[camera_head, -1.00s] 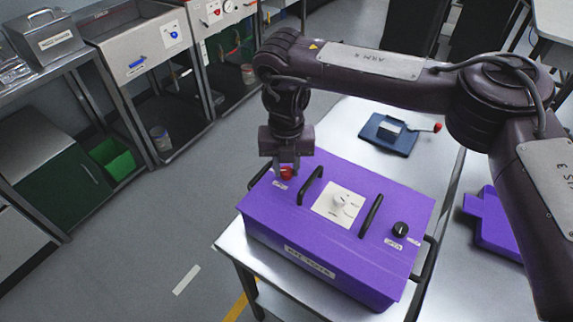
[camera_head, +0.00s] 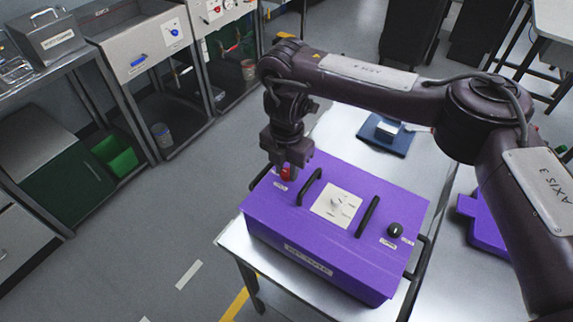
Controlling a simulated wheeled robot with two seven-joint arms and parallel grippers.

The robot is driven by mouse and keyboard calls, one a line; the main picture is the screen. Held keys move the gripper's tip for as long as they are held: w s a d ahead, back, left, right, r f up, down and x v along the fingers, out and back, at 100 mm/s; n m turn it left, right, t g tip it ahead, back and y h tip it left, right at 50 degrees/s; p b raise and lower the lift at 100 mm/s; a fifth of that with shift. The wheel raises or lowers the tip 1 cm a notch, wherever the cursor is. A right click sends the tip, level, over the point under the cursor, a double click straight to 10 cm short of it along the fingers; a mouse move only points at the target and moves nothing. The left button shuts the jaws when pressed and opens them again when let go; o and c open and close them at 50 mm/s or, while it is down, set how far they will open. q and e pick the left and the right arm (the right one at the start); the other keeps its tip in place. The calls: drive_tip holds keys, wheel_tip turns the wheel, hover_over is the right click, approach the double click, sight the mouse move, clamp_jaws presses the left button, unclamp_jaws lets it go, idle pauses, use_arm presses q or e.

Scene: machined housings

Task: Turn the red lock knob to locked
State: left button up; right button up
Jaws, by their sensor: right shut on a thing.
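The red lock knob (camera_head: 286,174) sits on the top of the purple housing (camera_head: 300,232), near its far left corner. My right gripper (camera_head: 286,172) points down from above and is shut on the red knob, its fingers hiding part of it. A small label (camera_head: 280,186) lies beside the knob; its text is too small to read. The knob's exact setting cannot be told. My left gripper is not in view.
The housing top also carries two black handles (camera_head: 310,187), a white dial plate (camera_head: 337,205) and a black knob (camera_head: 395,230). It stands on a metal table (camera_head: 234,240). A dark blue tray (camera_head: 386,134) lies behind. Another purple part (camera_head: 484,222) is at right.

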sight(286, 173)
idle(0.4)
drive_tip(key=o, duration=1)
drive_tip(key=shift+r, duration=3.9)
